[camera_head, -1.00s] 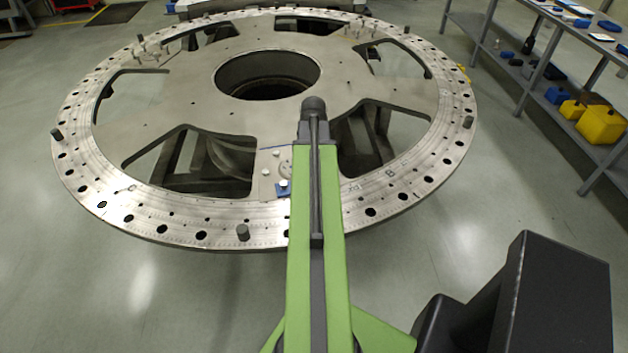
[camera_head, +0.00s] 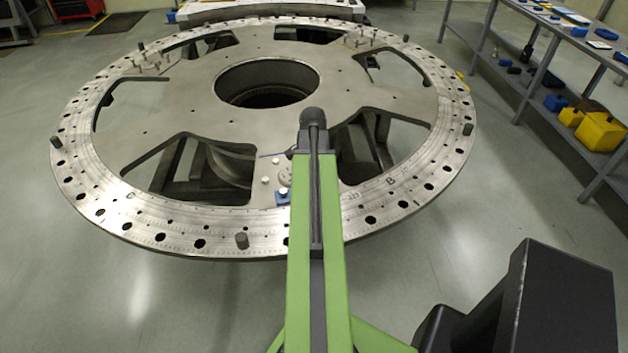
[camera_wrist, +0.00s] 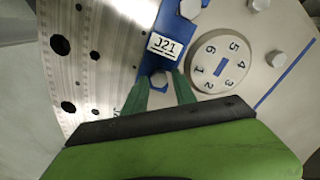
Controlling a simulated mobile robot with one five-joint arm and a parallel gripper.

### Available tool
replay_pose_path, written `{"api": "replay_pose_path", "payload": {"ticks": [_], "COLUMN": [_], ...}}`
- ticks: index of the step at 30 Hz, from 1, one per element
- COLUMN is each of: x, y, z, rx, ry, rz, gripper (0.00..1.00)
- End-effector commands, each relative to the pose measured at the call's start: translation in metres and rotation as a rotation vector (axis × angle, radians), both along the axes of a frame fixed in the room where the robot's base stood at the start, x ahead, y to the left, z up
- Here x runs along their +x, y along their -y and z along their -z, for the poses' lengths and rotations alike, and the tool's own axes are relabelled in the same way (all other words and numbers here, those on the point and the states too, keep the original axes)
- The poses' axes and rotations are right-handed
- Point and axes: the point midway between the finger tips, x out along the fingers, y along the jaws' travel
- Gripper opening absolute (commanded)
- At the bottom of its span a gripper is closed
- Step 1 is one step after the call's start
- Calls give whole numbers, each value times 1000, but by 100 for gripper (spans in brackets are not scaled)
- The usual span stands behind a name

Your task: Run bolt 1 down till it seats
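The ring-shaped turret plate (camera_head: 80,190) lies in front of me. In the wrist view a blue bracket labelled J21 (camera_wrist: 165,45) sits on it beside a round dial numbered 1 to 6 (camera_wrist: 219,62). Another bolt (camera_wrist: 190,8) is at the bracket's upper end. Which bolt is number 1 is not marked. In the head view my arm hides the gripper.
More bolt heads stand near the dial, one to its right (camera_wrist: 276,58). A blue line (camera_wrist: 285,74) runs beside it. Upright pegs (camera_head: 242,241) stand on the plate's rim, and large openings cut through the plate. A shelf (camera_head: 560,85) with yellow and blue bins is at right.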

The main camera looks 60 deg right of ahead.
Motion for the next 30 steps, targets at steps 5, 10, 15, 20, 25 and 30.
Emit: {"api": "replay_pose_path", "payload": {"ticks": [5,10,15,20,25,30], "x": [0,0,0,0,0,1], "y": [0,0,0,0,0,0], "z": [0,0,0,0,0,0], "rx": [0,0,0,0,0,0], "ry": [0,0,0,0,0,0], "rz": [-375,-722,-971,-1076,-1090,-1089], "gripper": [33,33,33,33,33,21]}}
